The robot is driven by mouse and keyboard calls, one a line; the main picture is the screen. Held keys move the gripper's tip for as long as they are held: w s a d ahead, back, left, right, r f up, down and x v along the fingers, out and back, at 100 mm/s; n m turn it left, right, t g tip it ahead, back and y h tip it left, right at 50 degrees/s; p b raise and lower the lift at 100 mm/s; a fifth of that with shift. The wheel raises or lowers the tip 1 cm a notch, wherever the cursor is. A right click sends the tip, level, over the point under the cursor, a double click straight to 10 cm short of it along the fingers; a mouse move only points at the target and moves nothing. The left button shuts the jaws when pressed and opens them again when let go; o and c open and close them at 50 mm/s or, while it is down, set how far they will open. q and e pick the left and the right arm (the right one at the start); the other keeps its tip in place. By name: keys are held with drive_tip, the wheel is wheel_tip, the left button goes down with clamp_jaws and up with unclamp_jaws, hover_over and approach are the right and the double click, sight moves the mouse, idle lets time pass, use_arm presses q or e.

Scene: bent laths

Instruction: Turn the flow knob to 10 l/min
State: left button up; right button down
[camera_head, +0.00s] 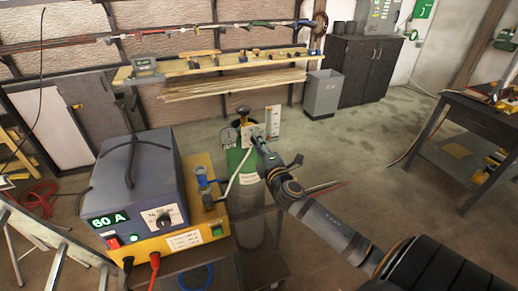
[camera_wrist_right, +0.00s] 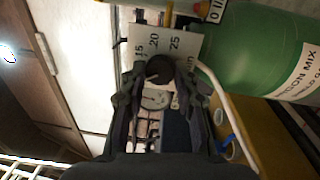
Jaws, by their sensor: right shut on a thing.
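The flow knob (camera_wrist_right: 159,69) is dark and round, in front of a pale dial plate (camera_wrist_right: 180,43) marked with 15, 20 and 25. The fingers of my right gripper (camera_wrist_right: 158,82) are shut on the knob from both sides. In the head view my right gripper (camera_head: 262,150) reaches the regulator on top of the green gas cylinder (camera_head: 236,160), and it hides the knob there. The knob's pointer and the 10 mark cannot be made out. The cylinder's green side (camera_wrist_right: 250,50) fills the upper right of the wrist view. My left gripper is not in view.
A grey welding machine (camera_head: 140,175) reading 60 A stands on a yellow base left of the cylinder. A pale hose (camera_head: 236,172) runs down close to the gripper. A round gauge (camera_head: 229,136) sits left of the knob area.

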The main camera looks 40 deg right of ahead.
drive_tip(key=shift+f+m+b, duration=0.15)
drive_tip(key=shift+m+b, duration=0.3)
drive_tip(key=shift+m, duration=0.65)
drive_tip(key=c, duration=1)
unclamp_jaws()
drive_tip(key=r+v, duration=0.1)
drive_tip(key=v, duration=1.1)
drive_tip(key=shift+f, duration=0.35)
drive_tip(key=shift+a, duration=0.1)
